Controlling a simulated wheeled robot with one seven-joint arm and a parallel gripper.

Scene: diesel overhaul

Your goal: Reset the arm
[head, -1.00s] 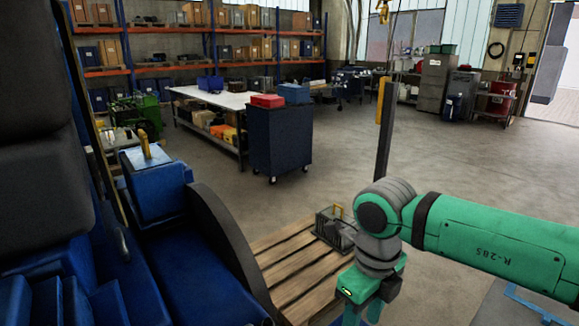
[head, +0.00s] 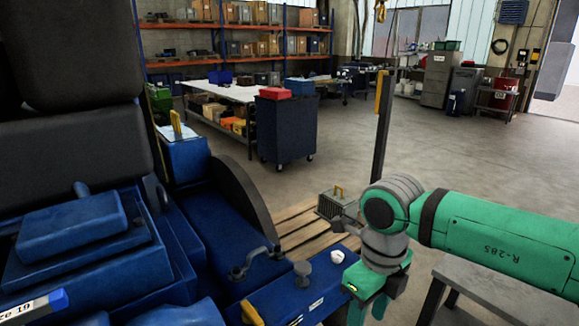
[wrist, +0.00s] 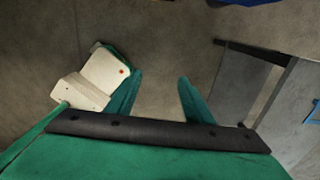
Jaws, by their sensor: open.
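My gripper (head: 366,303) is at the lower right of the head view, at the end of my green arm, with its fingers pointing down. In the wrist view my gripper (wrist: 160,92) shows two green fingers spread apart with bare floor between them. It is open and holds nothing. In the head view it hangs just right of a blue machine part (head: 290,290) with a white knob on top. I cannot tell how near the fingers are to it.
A large blue engine (head: 90,260) fills the left. A wooden pallet (head: 300,228) with a grey box (head: 338,204) lies beyond my gripper. A grey table (head: 480,280) stands at the lower right. A blue cart (head: 287,128) is farther back. The floor in the middle right is clear.

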